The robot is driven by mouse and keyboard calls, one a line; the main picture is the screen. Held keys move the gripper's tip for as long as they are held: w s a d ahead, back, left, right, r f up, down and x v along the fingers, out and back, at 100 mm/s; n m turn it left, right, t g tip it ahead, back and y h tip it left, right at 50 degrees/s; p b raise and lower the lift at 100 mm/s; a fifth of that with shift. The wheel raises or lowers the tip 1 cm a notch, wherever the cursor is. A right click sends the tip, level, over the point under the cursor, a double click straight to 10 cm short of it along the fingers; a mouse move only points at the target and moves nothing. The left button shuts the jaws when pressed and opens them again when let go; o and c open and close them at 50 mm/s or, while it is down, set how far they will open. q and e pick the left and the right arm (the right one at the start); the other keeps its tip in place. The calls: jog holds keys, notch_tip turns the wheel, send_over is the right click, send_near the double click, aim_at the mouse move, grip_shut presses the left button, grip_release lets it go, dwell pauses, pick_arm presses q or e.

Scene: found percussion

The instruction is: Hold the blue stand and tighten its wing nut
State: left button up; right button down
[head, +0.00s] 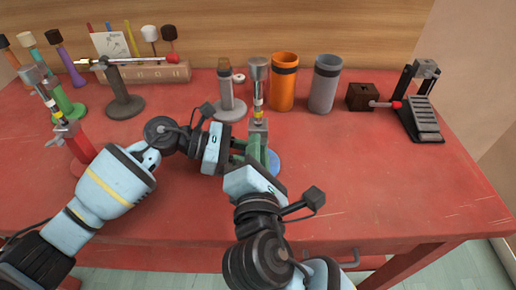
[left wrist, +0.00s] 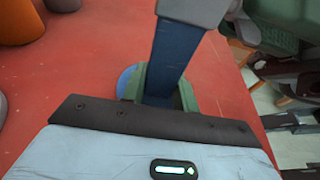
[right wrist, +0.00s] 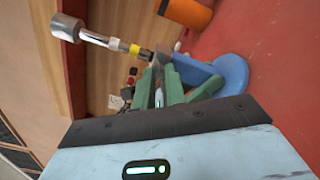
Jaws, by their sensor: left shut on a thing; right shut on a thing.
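The blue stand shows its round base (head: 273,162) in the head view, and its upright blue post (left wrist: 176,58) fills the middle of the left wrist view. A grey clamp (head: 258,131) tops the post and holds a metal-headed, yellow-banded piece (head: 258,72) upright. My left gripper (left wrist: 160,95) is shut around the post, its green fingers on either side. My right gripper (right wrist: 180,85) is shut at the clamp, beside the post. The wing nut is between its fingers and mostly hidden; a small grey part (right wrist: 159,97) shows there.
A red stand (head: 78,142) with a similar clamp stands at the left. Behind are a grey stand (head: 229,106), an orange cup (head: 284,88) and a grey cup (head: 324,88). A dark block (head: 362,98) and a pedal (head: 424,118) stand right. The red table's front right is clear.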

jog(key=m, duration=0.5)
dwell(1.3)
jog(key=c, duration=1.6)
grip_release()
jog(key=shift+s, duration=0.1)
jog(key=shift+s, duration=3.7)
